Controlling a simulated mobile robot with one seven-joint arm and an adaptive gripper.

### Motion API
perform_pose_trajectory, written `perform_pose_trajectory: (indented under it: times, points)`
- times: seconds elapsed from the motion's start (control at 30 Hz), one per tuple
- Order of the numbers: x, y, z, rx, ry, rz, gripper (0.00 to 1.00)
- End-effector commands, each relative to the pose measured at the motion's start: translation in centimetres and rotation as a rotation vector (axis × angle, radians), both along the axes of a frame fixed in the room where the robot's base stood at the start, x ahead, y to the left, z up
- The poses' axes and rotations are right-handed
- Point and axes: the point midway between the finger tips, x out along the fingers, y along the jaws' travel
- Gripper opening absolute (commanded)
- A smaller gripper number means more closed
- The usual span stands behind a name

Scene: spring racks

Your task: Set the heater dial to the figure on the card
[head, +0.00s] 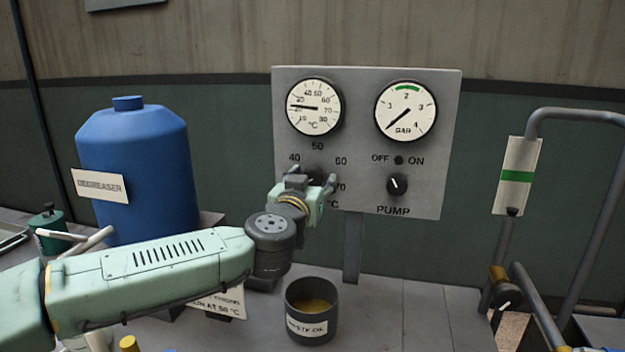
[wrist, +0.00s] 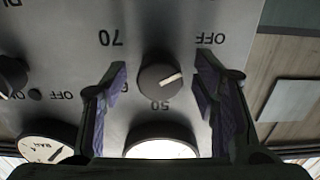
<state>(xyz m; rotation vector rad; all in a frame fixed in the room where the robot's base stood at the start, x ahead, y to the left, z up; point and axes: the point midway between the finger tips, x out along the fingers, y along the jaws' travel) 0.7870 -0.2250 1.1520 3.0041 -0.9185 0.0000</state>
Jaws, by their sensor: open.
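The heater dial (wrist: 160,79), a round black knob with a white mark, is on the grey panel (head: 425,125). In the wrist view, where the panel appears upside down, its mark points right and slightly up, between OFF and the side where 40 belongs. The figures 50 and 70 show; 60 is mostly hidden by a finger. My gripper (head: 313,183) is open, with one finger on each side of the dial (wrist: 162,63); I cannot tell whether they touch it. The card (head: 222,305) lies behind my arm, partly covered; its small print seems to read 50 °C.
Above the dial are a temperature gauge (head: 314,107), needle near 20, and a bar gauge (head: 405,111). The pump switch (head: 397,185) is to the right. A waste oil pot (head: 311,322) stands below my gripper, a blue degreaser drum (head: 150,165) to the left.

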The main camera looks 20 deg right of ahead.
Motion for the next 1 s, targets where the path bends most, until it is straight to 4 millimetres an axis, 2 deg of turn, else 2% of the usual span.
perform_pose_trajectory:
  times: [0.07,0.77,1.0]
  points:
    - [-0.01,0.02,-0.01,0.000,0.000,0.000,0.54]
    - [-0.02,0.04,-0.01,0.000,0.000,0.000,0.07]
    - [-0.02,0.04,-0.04,0.015,-0.009,0.000,0.07]
